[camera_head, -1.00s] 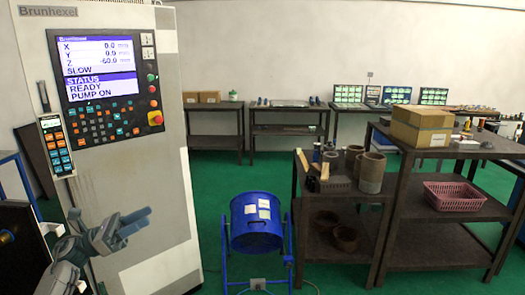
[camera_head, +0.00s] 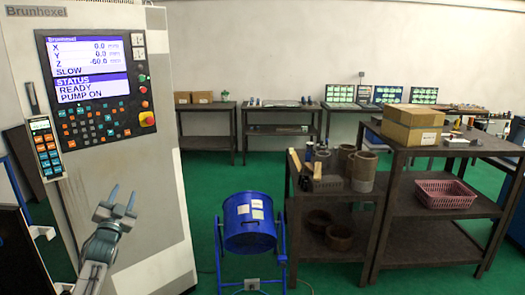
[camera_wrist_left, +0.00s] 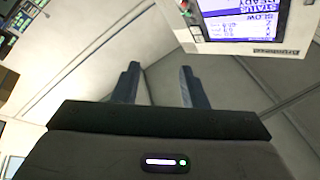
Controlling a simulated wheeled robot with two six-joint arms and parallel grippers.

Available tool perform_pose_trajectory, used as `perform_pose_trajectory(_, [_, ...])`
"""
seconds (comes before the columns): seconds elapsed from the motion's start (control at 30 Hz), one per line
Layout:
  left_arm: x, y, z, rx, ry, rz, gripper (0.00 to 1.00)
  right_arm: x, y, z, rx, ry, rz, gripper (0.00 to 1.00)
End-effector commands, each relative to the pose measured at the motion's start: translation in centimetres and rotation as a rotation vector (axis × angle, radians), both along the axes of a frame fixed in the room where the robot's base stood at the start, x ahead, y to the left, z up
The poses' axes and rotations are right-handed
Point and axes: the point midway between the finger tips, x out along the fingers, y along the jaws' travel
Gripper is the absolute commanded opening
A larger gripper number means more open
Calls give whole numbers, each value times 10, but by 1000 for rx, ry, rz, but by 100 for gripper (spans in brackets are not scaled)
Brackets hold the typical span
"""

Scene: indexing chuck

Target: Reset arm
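My left gripper (camera_head: 121,205) is in front of the lower part of the white machine cabinet, below its control panel (camera_head: 98,85). Its two fingers are apart with nothing between them. In the left wrist view the left gripper (camera_wrist_left: 160,80) also shows open and empty, with the pale cabinet face behind it. The panel's screen (camera_head: 88,69) reads STATUS READY, PUMP ON; part of it shows upside down in the left wrist view (camera_wrist_left: 240,20). My right gripper is not in view.
A blue drum (camera_head: 249,222) on a blue stand is right of the cabinet. A dark bench (camera_head: 335,205) with cylinders and a table with cardboard boxes (camera_head: 412,122) stand at the right. A handheld pendant (camera_head: 45,147) hangs at the cabinet's left. Green floor lies open behind the drum.

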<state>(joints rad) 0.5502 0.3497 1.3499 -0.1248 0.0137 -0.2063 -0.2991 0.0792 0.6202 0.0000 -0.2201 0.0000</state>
Motion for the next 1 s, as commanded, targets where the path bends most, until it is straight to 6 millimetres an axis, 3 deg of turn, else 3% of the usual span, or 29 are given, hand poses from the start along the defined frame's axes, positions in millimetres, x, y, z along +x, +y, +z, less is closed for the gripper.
perform_pose_trajectory(0.17, [9, 15, -43, -382, 191, -11, 39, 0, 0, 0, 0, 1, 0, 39])
perform_pose_trajectory(0.2, [6, 14, -71, -386, 223, -4, 39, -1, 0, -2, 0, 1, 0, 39])
perform_pose_trajectory(0.37, [-6, 11, -154, -405, 335, 22, 39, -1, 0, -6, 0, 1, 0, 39])
perform_pose_trajectory(0.57, [-41, 5, -281, -441, 512, 63, 39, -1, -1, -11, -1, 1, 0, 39])
perform_pose_trajectory(0.7, [-85, -3, -380, -470, 654, 98, 39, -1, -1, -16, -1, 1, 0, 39])
perform_pose_trajectory(0.77, [-108, -7, -421, -481, 715, 113, 39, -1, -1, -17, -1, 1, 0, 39])
perform_pose_trajectory(1.0, [-219, -26, -567, -524, 955, 174, 39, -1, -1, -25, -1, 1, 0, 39])
